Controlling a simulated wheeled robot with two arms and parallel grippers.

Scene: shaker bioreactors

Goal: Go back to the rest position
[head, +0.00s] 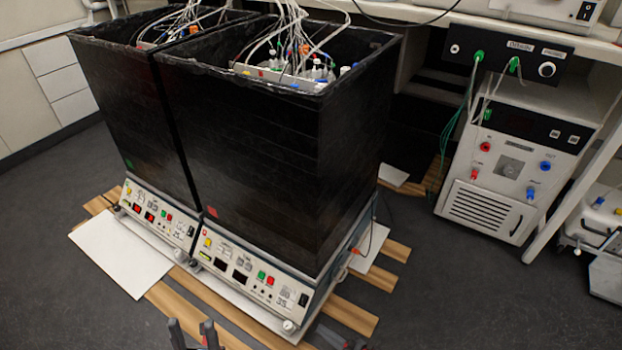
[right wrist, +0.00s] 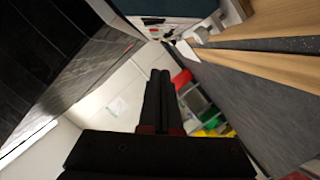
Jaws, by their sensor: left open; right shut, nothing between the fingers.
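Two tall black-walled shaker bioreactors stand side by side in the head view, the left one (head: 125,85) and the right one (head: 270,140). Each sits on a base with a control panel, the left panel (head: 160,215) and the right panel (head: 250,275). My left gripper (head: 193,328) is open and empty at the bottom edge, in front of the shakers; only its fingertips show. My right gripper (right wrist: 160,73) is shut and empty in the right wrist view. A small dark part at the bottom of the head view, near the right panel's corner, may belong to it.
Wooden slats (head: 350,312) and a white board (head: 122,250) lie under the shakers. A white control unit (head: 510,165) with hoses stands at the right under a bench (head: 470,22). Tubes and cables rise from the open tops. The grey floor (head: 450,290) is clear at front right.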

